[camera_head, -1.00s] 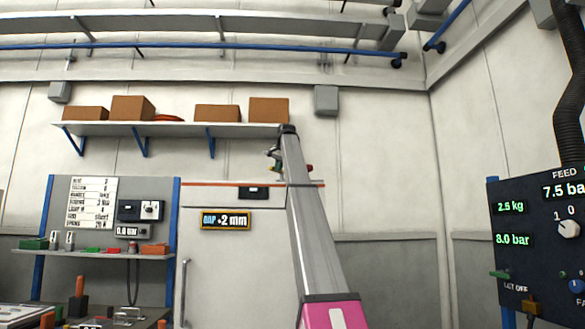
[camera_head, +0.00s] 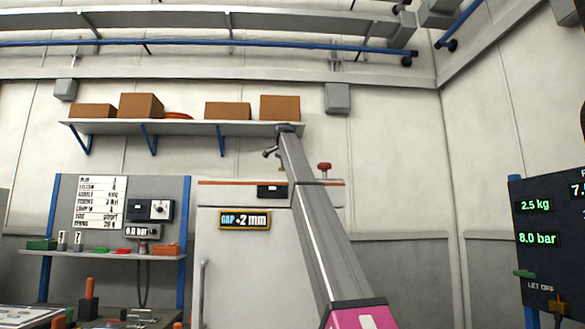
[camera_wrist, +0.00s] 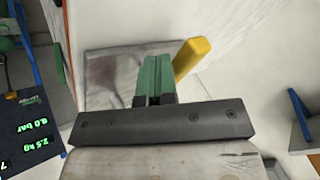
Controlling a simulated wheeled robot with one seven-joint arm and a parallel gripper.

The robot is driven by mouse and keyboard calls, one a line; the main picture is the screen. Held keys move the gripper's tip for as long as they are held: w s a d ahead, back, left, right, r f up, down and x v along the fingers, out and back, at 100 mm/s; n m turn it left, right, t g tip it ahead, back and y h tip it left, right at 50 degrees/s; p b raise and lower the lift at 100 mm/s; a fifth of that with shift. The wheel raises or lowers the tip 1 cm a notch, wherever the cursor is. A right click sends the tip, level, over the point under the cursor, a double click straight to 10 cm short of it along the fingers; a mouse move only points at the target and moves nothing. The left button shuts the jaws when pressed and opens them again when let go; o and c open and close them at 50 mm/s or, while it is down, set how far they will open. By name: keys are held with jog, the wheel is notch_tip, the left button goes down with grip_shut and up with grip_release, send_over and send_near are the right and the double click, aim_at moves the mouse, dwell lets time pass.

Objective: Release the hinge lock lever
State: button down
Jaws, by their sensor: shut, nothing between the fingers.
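A yellow lever-like bar (camera_wrist: 192,58) stands at an angle in the wrist view, just right of my gripper's fingers. Its lower end runs behind the fingers; whether they touch cannot be told. My gripper (camera_wrist: 154,75) has green fingers pressed together, with nothing between them. In the head view, my arm rises in front of a white cabinet (camera_head: 240,265) with an orange stripe along its top; my fingers cannot be made out there. A red knob (camera_head: 324,168) stands on the cabinet top.
A dark panel (camera_head: 545,240) with green readouts stands at the right. A display reading "GAP +2 mm" (camera_head: 244,220) is on the cabinet front. A shelf with brown boxes (camera_head: 141,105) hangs above, and a workbench (camera_head: 130,318) is at lower left.

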jog(key=shift+w+a+r, duration=0.1)
jog(key=shift+w+a, duration=0.2)
jog(key=shift+w, duration=0.1)
dwell(0.3)
